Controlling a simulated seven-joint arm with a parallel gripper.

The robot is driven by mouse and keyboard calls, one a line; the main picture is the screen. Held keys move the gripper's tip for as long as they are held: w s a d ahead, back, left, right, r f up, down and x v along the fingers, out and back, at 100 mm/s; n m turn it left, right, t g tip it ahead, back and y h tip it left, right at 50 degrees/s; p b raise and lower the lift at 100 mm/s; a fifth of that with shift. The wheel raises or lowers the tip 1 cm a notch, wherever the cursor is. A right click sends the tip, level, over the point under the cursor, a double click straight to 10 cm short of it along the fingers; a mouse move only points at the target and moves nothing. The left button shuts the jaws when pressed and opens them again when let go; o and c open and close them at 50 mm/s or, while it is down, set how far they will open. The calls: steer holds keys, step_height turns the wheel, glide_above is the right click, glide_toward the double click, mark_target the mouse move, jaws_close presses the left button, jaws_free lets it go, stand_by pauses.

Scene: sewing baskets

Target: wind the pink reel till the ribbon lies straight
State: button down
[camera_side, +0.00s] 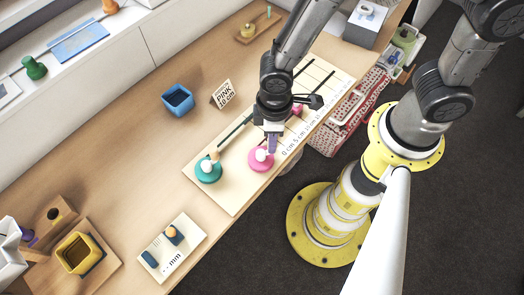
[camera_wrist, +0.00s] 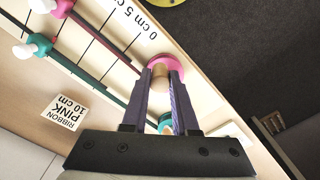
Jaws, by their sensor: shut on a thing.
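The pink reel (camera_side: 261,158) sits at the near end of the pale scale board (camera_side: 231,197); its pink disc (camera_wrist: 166,61) shows beyond my fingertips in the wrist view. My gripper (camera_side: 271,149) is over it, and its purple fingers (camera_wrist: 162,80) are shut on the reel's wooden handle peg (camera_wrist: 160,71). A dark pinkish ribbon (camera_wrist: 96,38) runs from the reel to a pink slider (camera_wrist: 62,8) with a white knob. It looks nearly straight, but my fingers hide where it meets the reel. A card (camera_side: 222,94) reads "RIBBON PINK 10 cm".
The teal reel (camera_side: 208,170) stands beside the pink one, with its own ribbon and teal slider (camera_wrist: 40,43). A blue pot (camera_side: 178,99) is behind the board. A red patterned basket (camera_side: 347,118) lies right, and a small mm board (camera_side: 173,247) in front.

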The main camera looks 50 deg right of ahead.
steer(key=c, duration=0.7)
jaws_free()
steer(key=shift+w, duration=0.1)
steer(key=shift+r, duration=3.5)
steer(key=shift+d, duration=0.1)
